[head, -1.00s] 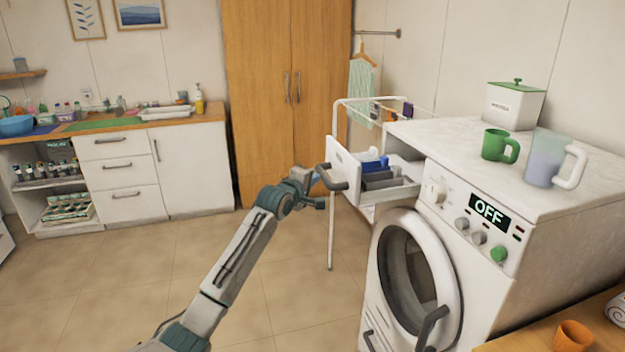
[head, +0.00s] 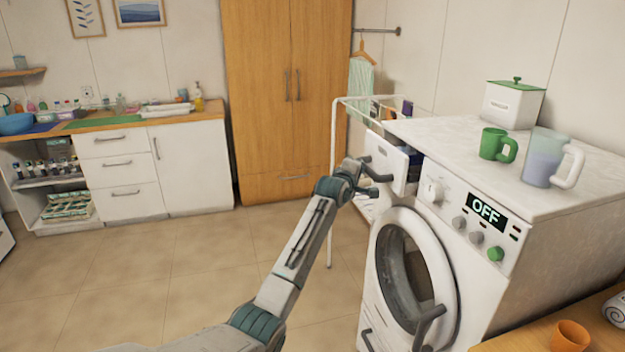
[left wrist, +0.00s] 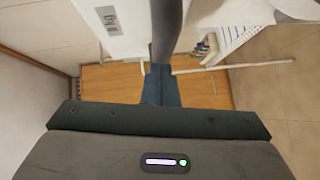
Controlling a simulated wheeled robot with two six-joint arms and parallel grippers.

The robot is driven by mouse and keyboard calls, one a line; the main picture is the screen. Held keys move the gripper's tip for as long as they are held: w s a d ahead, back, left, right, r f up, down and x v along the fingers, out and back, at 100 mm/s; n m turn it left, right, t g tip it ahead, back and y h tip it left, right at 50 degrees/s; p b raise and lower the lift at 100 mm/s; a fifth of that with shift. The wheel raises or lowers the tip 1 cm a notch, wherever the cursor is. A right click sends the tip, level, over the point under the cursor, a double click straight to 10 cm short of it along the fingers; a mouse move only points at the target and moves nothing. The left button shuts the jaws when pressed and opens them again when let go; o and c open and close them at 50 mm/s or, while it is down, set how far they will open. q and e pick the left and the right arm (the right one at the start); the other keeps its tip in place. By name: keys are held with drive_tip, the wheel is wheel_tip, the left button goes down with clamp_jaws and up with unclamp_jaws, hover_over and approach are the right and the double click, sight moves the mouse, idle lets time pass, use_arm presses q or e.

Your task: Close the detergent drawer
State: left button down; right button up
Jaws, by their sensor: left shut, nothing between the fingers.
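The detergent drawer (head: 394,166) sticks out a short way from the upper left of the white washing machine (head: 510,235). A blue part inside it shows through the narrow gap behind its front. Its dark grey handle (head: 380,177) faces my left gripper (head: 364,178). In the left wrist view my left gripper (left wrist: 160,74) is shut and empty, its blue-grey fingers together at the grey handle bar (left wrist: 166,35). Whether the tips touch the bar is hard to tell. The white drawer front (left wrist: 118,30) fills the upper left there. My right gripper is not in view.
A white drying rack (head: 332,190) stands just left of the drawer. A green mug (head: 491,144), a pitcher (head: 541,160) and a white canister (head: 512,104) stand on the machine. The round door (head: 415,265) is below. The floor at left is clear.

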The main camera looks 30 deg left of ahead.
sight(380, 165)
use_arm(q)
drive_tip(key=w+d, duration=0.1)
drive_tip(key=w, duration=0.1)
drive_tip(key=w+d+b, duration=0.1)
drive_tip(key=w+d, duration=0.1)
drive_tip(key=shift+w+d, duration=0.1)
drive_tip(key=shift+d, duration=0.2)
drive_tip(key=shift+r, duration=0.1)
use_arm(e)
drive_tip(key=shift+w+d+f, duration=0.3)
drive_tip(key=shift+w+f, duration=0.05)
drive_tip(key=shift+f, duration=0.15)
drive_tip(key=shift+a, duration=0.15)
